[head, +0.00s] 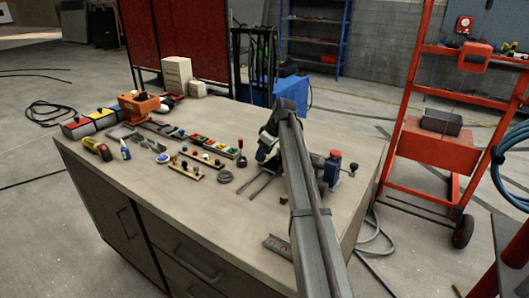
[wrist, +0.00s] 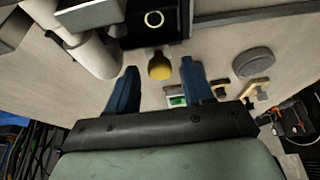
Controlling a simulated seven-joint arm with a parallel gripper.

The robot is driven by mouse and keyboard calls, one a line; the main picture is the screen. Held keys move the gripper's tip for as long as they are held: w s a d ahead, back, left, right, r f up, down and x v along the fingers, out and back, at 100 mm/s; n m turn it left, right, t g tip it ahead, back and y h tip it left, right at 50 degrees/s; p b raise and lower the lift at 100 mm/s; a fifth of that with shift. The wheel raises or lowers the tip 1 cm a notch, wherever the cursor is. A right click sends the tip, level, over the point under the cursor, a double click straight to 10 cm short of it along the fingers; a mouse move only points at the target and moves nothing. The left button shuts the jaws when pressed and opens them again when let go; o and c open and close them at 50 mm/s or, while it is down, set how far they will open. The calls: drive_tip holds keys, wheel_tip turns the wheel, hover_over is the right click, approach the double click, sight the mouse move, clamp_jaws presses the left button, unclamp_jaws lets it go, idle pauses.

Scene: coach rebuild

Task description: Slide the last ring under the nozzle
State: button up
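A pale ring (wrist: 154,19) lies on a black block (wrist: 168,36) at the top of the wrist view. My gripper (wrist: 160,66) is open, its two blue fingers apart. A yellow round knob (wrist: 159,66) shows between the fingertips, with gaps on both sides. A pale cylinder (wrist: 93,55) stands left of the fingers; I cannot tell whether it belongs to the nozzle. In the head view my arm covers much of the bench's right part, and the fingertips, the ring and the nozzle cannot be made out. A blue device (head: 332,168) stands right of my arm.
The bench (head: 130,185) holds coloured bins (head: 90,122), an orange tool (head: 138,106), a yellow-handled tool (head: 98,149), wooden racks (head: 194,167) and a grey disc (head: 225,177), also in the wrist view (wrist: 253,62). The front left of the bench top is bare. A red cart (head: 430,145) stands right.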

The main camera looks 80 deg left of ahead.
clamp_jaws()
idle(0.3)
drive_tip(key=w+a, duration=0.2)
drive_tip(key=shift+w+a, duration=0.3)
drive_tip(key=shift+a, duration=0.05)
drive_tip(key=shift+d, duration=0.1)
drive_tip(key=shift+o, duration=0.6)
unclamp_jaws()
drive_tip(key=v, duration=1.4)
